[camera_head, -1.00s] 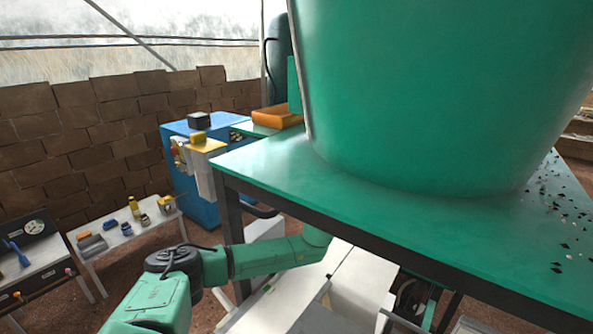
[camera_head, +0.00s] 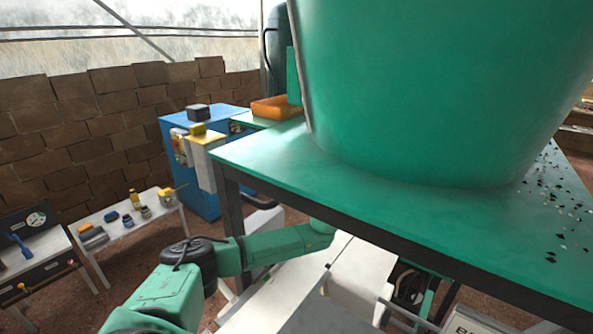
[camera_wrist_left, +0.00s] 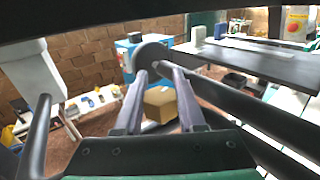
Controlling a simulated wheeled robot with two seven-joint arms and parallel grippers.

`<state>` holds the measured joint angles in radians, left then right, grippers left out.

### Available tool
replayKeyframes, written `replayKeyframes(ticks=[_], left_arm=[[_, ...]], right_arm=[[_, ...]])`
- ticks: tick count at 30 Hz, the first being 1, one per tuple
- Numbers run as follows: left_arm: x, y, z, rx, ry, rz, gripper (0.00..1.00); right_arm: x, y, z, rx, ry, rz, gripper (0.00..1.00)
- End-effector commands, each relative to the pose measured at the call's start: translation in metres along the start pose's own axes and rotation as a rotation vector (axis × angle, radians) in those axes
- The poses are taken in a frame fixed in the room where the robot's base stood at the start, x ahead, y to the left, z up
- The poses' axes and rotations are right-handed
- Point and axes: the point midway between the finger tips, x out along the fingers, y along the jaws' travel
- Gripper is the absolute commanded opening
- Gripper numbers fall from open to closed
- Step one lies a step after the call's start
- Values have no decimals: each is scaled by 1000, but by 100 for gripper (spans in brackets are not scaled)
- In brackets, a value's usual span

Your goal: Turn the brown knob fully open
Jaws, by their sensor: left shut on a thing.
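My left gripper (camera_wrist_left: 162,74) shows in the left wrist view, with its two dark fingers reaching forward and nearly together at the tips. A round, dark grey-brown knob-like disc (camera_wrist_left: 151,55) sits at the fingertips, and the gripper is shut on it. Its exact colour and how far it is turned are hard to tell. A dark bar (camera_wrist_left: 245,108) runs from beside the disc to the lower right. In the head view my left arm reaches under the green table, and its gripper is hidden there. My right gripper is in neither view.
The green table (camera_head: 255,160) and large green vessel (camera_head: 430,90) stand above my left arm. A tan block (camera_wrist_left: 160,103) shows between the fingers. A blue cabinet (camera_head: 203,200) and a small bench (camera_head: 105,230) with several items stand at left. Brown floor lies between.

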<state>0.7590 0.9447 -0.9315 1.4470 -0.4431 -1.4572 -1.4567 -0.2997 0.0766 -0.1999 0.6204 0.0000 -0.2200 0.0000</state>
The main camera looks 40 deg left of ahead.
Motion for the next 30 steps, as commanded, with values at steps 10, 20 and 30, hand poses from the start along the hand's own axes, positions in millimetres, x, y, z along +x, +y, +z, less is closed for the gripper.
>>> replayKeyframes(ticks=[10,20,30], left_arm=[[-1,5,-2,-1,3,255,0],[-3,10,-3,-1,1,476,0],[-4,13,-1,0,0,570,0]], right_arm=[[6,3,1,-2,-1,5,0],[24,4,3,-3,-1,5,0],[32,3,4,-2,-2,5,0]])
